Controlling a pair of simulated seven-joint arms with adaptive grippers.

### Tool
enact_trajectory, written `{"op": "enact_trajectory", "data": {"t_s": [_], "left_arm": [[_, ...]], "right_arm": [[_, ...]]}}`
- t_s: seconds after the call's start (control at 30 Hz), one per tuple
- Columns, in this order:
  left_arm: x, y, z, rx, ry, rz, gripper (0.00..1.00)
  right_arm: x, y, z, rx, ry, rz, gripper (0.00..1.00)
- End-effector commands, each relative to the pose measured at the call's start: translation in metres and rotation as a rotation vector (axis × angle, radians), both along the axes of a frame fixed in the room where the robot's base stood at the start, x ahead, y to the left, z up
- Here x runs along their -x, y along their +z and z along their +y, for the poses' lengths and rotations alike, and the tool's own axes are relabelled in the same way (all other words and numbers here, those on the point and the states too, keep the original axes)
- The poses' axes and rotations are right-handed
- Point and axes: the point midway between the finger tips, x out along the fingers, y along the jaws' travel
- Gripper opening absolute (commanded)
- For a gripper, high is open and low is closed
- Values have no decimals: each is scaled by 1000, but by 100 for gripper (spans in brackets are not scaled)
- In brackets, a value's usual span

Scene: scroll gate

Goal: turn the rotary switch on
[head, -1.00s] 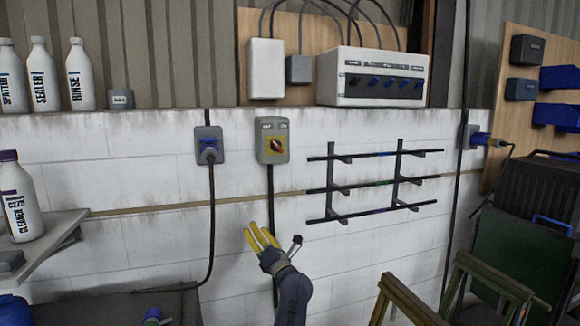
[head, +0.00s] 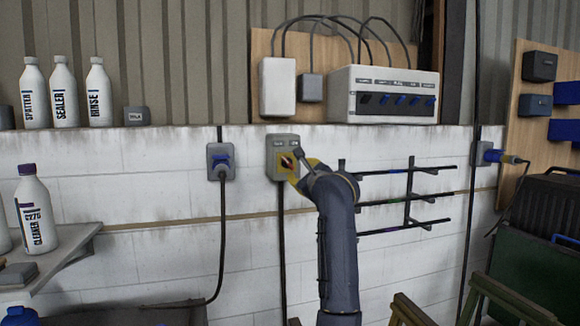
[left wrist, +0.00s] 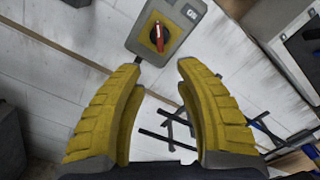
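The rotary switch is a grey box (head: 278,158) on the white block wall, with a yellow plate and a red handle (head: 287,160) on a black dial. Two small labels sit above the plate. In the left wrist view the switch (left wrist: 160,37) is ahead at the top, and one label there seems to read ON. The handle stands nearly upright in that picture. My left gripper (left wrist: 160,68) is open and empty, its yellow fingers pointing at the switch and apart from the handle. In the head view my left gripper (head: 302,170) partly covers the box's lower right. My right gripper is not in view.
A blue plug in a socket (head: 221,162) is left of the switch, its cable hanging down. A black wall rack (head: 410,195) is close on the right. A white control box (head: 384,95) stands above. A shelf with a bottle (head: 37,210) is at the left.

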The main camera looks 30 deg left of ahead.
Motion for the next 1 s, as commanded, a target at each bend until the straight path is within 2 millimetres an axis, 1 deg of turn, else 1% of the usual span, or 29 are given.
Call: {"op": "enact_trajectory", "data": {"t_s": [0.1, 0.5, 0.7, 1.0], "left_arm": [[-15, 1, 17, -3, 3, 2, 34], [-63, 0, 71, -3, 3, 4, 34], [-82, 0, 91, -3, 3, 4, 34], [-96, 0, 106, -3, 3, 3, 34]], "right_arm": [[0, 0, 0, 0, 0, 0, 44], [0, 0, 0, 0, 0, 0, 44], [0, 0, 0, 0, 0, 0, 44], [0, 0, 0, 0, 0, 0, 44]]}}
